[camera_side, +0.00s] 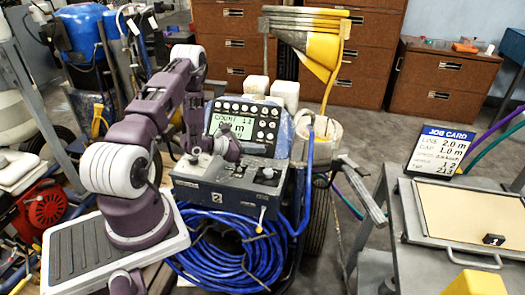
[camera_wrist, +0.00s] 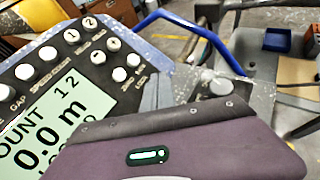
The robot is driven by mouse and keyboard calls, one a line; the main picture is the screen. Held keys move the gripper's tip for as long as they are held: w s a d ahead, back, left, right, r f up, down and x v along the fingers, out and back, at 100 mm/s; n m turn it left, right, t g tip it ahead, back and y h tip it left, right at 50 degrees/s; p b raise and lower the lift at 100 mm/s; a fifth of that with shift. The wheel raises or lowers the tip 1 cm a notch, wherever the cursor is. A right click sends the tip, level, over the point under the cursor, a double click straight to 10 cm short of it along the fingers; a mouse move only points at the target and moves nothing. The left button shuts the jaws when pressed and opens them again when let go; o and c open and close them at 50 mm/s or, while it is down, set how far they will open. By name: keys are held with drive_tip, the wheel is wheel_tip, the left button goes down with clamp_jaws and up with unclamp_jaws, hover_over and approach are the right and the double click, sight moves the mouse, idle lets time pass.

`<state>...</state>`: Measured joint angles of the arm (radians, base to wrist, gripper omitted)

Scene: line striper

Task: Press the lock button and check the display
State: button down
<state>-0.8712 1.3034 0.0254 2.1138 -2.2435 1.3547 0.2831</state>
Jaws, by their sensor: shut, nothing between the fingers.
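The display (camera_wrist: 52,122) on the tilted console reads "COUNT 12" and "0.0 m" in the wrist view. A lower line seems to start with "LO" but my purple hand covers the rest. The display also shows in the side view (camera_side: 231,126). White round buttons (camera_wrist: 104,50) sit right of the display. In the side view my gripper (camera_side: 259,150) is shut and empty, low in front of the console below the buttons (camera_side: 268,122). I cannot tell whether it touches anything.
A dark control box (camera_side: 225,185) with knobs sits below the console, above a coil of blue hose (camera_side: 235,255). A blue handle bar (camera_wrist: 190,28) rises beside the console. A job card (camera_side: 442,148) stands on a grey cart at right. Filing cabinets stand behind.

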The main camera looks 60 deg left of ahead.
drive_tip(key=shift+s+d+r, duration=0.65)
drive_tip(key=shift+r, duration=0.25)
drive_tip(key=shift+s+d+r, duration=0.6)
drive_tip(key=shift+r, duration=0.25)
